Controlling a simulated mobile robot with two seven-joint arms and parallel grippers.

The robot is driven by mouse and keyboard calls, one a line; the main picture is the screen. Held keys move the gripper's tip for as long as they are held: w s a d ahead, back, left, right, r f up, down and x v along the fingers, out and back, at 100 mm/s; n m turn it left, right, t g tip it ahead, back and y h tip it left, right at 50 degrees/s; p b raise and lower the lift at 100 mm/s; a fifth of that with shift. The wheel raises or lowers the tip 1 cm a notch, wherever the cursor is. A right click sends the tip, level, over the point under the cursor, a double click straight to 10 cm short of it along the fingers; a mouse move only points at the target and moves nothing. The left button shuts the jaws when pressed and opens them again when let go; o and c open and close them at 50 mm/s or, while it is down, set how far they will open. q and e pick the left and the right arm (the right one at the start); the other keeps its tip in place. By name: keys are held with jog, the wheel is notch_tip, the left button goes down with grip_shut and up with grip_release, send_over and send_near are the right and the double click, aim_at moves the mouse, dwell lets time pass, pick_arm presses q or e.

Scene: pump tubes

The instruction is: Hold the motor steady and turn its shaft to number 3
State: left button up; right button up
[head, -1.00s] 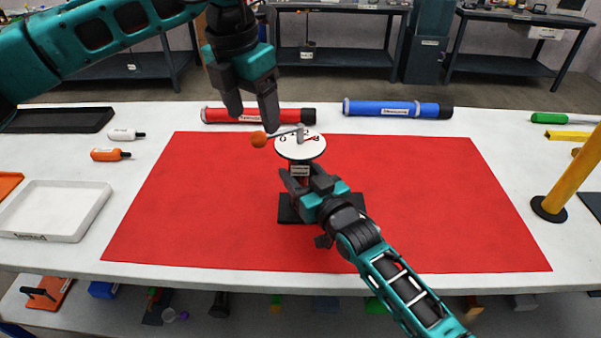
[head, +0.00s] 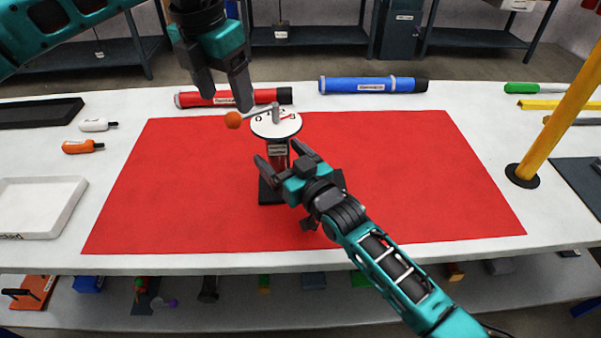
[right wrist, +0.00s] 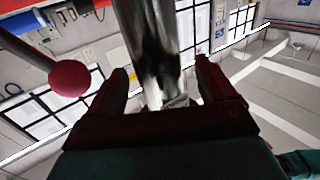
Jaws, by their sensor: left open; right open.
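The motor (head: 278,148) stands upright on a black base (head: 270,196) on the red mat. A white marked dial (head: 266,126) tops it; its numbers are too small to read surely. A grey crank on the shaft (head: 275,112) points left and ends in an orange ball (head: 233,120). My right gripper (head: 282,157) is open at the motor's body, below the dial. In the right wrist view a shiny cylinder (right wrist: 155,45) stands between its fingers, and the ball (right wrist: 70,78) shows at left. My left gripper (head: 225,102) is open, pointing down just above the ball; contact is unclear.
A red tube (head: 190,99) and a blue tube (head: 370,85) lie behind the mat (head: 410,185). A yellow post (head: 555,110) stands at right. A white tray (head: 70,215) and small bottles (head: 83,146) are at left. The mat's right half is mostly clear.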

jog(key=v, duration=1)
jog(key=shift+s+d, duration=0.25)
jog(key=shift+s, duration=0.05)
pick_arm(q)
jog(key=shift+s, duration=0.1)
